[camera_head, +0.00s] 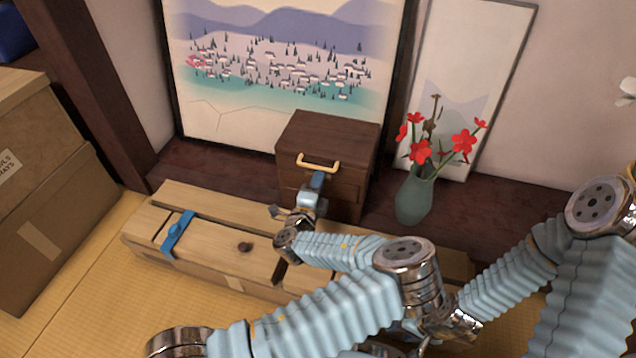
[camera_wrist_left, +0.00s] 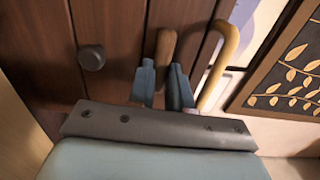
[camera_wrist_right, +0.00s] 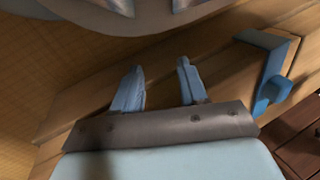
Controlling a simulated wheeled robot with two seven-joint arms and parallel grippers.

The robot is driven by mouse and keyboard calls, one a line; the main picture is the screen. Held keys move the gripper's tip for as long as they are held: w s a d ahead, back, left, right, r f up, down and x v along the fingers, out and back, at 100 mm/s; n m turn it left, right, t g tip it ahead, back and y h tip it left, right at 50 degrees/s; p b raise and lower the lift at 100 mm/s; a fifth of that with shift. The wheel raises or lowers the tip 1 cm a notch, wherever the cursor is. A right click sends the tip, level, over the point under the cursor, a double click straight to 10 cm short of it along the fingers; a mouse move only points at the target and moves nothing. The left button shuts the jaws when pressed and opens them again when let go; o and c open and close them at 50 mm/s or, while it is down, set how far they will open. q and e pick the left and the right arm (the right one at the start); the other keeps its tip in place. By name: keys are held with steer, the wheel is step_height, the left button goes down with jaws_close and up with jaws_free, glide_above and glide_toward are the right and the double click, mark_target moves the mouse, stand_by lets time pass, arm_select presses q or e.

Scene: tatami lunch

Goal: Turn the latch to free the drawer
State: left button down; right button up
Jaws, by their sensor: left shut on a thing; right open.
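A dark brown wooden cabinet (camera_head: 330,135) stands on the ledge, with a yellow bar handle (camera_head: 318,163) on its front. In the left wrist view the handle (camera_wrist_left: 226,55) is right of a brown wooden latch (camera_wrist_left: 166,44) on the dark planked front. My left gripper (camera_head: 317,180) is at the cabinet front just below the handle. In the left wrist view its fingers (camera_wrist_left: 162,78) are shut around the latch. The fingers hide the latch in the head view. My right gripper (camera_wrist_right: 162,85) is open and empty; I cannot make it out in the head view.
A long light wooden box (camera_head: 215,250) with a blue clasp (camera_head: 178,235) lies before the cabinet. A green vase (camera_head: 413,195) with red flowers stands right of it. A dark knob (camera_wrist_left: 92,57) is left of the latch. A cardboard box (camera_head: 45,200) stands far left.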

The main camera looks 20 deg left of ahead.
stand_by(0.4)
arm_select(q)
steer(key=c, duration=1)
jaws_free()
steer(key=shift+c, duration=0.2)
steer(key=s, duration=1.4)
steer(key=shift+a+p, duration=0.2)
steer(key=shift+p, duration=0.2)
